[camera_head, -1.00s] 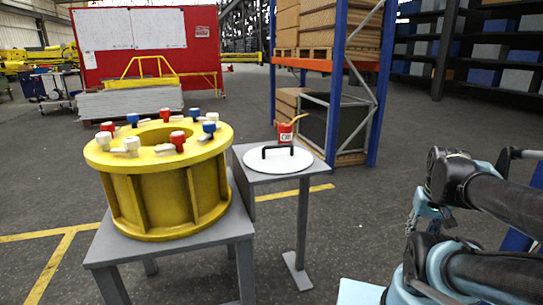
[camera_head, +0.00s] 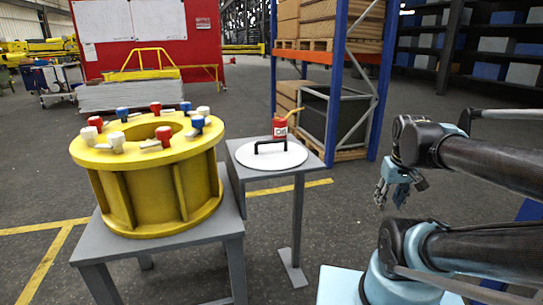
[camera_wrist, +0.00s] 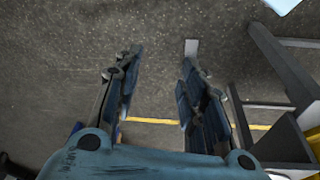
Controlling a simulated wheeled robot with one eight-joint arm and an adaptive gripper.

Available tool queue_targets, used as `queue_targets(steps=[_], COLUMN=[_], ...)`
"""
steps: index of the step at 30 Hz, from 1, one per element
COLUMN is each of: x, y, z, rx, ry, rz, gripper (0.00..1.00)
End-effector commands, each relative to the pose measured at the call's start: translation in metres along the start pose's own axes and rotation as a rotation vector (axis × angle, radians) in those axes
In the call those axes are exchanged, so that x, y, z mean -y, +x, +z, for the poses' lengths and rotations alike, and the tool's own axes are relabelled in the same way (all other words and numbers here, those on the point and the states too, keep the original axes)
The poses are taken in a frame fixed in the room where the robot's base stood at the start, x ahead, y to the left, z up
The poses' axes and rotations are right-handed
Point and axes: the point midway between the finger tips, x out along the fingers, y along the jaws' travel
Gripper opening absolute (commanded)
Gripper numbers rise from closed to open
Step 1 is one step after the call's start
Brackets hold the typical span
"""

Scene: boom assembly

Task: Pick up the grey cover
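The cover (camera_head: 293,159) is a pale, near-white round disc with a black bar handle (camera_head: 272,146) on top. It lies flat on a small grey table (camera_head: 240,169), right of the yellow drum, in the head view. My gripper (camera_head: 381,203) hangs to the right of this table, clear of the cover, pointing downward. In the wrist view my gripper (camera_wrist: 160,62) shows two blue fingers spread apart with only floor between them. I cannot make out the cover in the wrist view.
The yellow drum (camera_head: 150,190) with several red, blue and white knobs sits on a larger grey table (camera_head: 215,232). A blue-orange rack (camera_head: 330,85) stands behind. Floor between the small table and my arm is open.

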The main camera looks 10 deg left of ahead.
Motion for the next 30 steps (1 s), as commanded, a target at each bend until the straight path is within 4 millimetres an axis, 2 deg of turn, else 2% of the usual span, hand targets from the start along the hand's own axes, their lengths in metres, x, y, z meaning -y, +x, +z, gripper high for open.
queue_targets(steps=[1,8,14,18,24,27,30], x=[0.005,0.038,0.092,0.143,0.228,0.264,0.291], y=[-0.01,-0.048,-0.075,-0.093,-0.115,-0.123,-0.129], z=[-0.021,-0.113,-0.19,-0.239,-0.293,-0.309,-0.32], rx=[-0.017,-0.099,-0.179,-0.241,-0.331,-0.368,-0.396], ry=[-0.089,-0.508,-0.867,-1.115,-1.446,-1.573,-1.662], rz=[0.0,0.021,0.046,0.07,0.112,0.133,0.149], gripper=[0.38,0.38,0.38,0.38,0.38,0.38,0.38])
